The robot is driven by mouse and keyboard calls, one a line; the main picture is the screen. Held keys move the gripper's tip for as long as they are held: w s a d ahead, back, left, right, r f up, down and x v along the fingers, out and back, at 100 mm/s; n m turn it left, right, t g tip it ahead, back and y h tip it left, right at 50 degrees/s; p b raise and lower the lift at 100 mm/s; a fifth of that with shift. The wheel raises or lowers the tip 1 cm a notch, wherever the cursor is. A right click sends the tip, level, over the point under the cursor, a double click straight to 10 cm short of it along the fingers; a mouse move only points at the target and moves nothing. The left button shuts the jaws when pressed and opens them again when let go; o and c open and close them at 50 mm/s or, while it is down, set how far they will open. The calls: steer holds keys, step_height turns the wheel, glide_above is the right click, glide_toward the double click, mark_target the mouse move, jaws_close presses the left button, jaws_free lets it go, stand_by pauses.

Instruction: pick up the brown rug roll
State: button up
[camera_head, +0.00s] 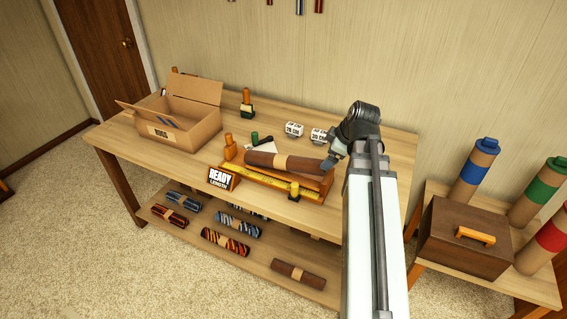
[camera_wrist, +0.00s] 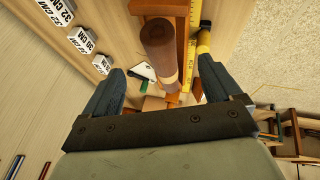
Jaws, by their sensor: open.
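A brown rug roll (camera_head: 302,166) with a tan band lies on a wooden measuring rack (camera_head: 262,183) with a yellow rule, on the table top. The roll also shows in the wrist view (camera_wrist: 160,48), lying lengthwise between the two fingers in the picture. My gripper (camera_head: 332,162) is open and empty near the roll's right end. Its fingers (camera_wrist: 160,80) show at both sides of the roll in the wrist view, with no clear contact. A second brown roll (camera_head: 300,275) with a tan band lies on the lower shelf.
An open cardboard box (camera_head: 190,130) stands at the table's left. A READY sign (camera_head: 222,179) stands before the rack. Several patterned rolls (camera_head: 225,241) lie on the shelf. A side table (camera_head: 465,260) holds a brown case and tubes.

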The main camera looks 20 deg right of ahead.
mark_target(318, 167)
steer(key=shift+x, duration=6.25)
steer(key=shift+w+d, duration=0.1)
steer(key=shift+d, duration=0.05)
steer(key=shift+c, duration=0.3)
